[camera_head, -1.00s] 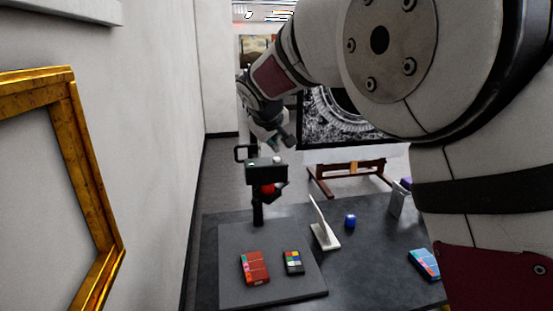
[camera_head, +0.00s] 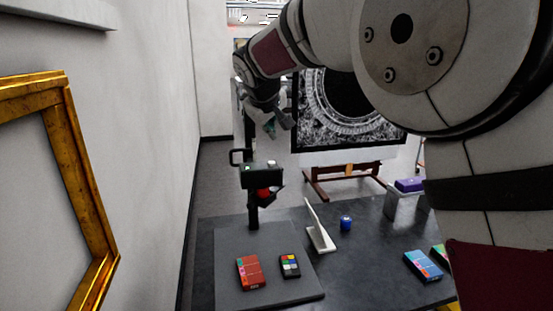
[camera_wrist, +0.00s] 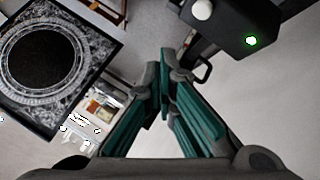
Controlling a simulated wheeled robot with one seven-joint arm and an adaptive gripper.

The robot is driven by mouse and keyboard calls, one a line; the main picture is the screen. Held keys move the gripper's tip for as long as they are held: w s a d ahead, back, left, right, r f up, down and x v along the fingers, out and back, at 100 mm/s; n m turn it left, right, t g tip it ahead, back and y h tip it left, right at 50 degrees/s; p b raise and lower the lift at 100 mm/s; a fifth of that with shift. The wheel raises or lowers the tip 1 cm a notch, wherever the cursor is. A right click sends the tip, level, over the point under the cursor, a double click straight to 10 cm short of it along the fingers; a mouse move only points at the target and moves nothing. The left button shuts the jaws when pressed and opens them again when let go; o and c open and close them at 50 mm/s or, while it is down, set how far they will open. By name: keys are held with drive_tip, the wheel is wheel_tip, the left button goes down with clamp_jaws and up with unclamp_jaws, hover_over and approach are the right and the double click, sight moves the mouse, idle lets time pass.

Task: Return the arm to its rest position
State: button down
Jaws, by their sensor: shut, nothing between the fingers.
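My arm reaches across the upper right of the head view, and its wrist bends down at the upper middle. My gripper (camera_head: 277,126) hangs above and behind a dark stand with a boxy head (camera_head: 262,176). In the wrist view my gripper (camera_wrist: 163,82) shows its teal-padded fingers close together at the tips, shut and empty. The stand's boxy head (camera_wrist: 232,25) with a green light is at the top right there, apart from the fingers.
A dark table (camera_head: 350,270) holds a grey mat (camera_head: 228,292) with a red box (camera_head: 251,272) and a colour chart (camera_head: 289,266). A white stand (camera_head: 320,238), blue jar (camera_head: 346,222) and blue box (camera_head: 422,265) stand rightward. A gilt frame (camera_head: 88,180) is left; a framed picture (camera_head: 310,125) stands behind.

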drive_tip(key=s+d+r+m+g, duration=0.1)
drive_tip(key=s+d+m, duration=0.1)
drive_tip(key=s+d, duration=0.7)
drive_tip(key=s+d+r+m+g, duration=0.1)
drive_tip(key=s+d+r+m, duration=0.1)
drive_tip(key=s+d, duration=0.65)
drive_tip(key=s+d+f+m, duration=0.2)
drive_tip(key=s+f, duration=0.3)
drive_tip(key=s, duration=0.7)
drive_tip(key=s+d+f+m+g, duration=0.1)
drive_tip(key=s+d+f, duration=0.3)
drive_tip(key=s, duration=0.9)
drive_tip(key=shift+d+f+m, duration=0.4)
drive_tip(key=shift+d+m, duration=0.2)
drive_tip(key=shift+m, duration=0.1)
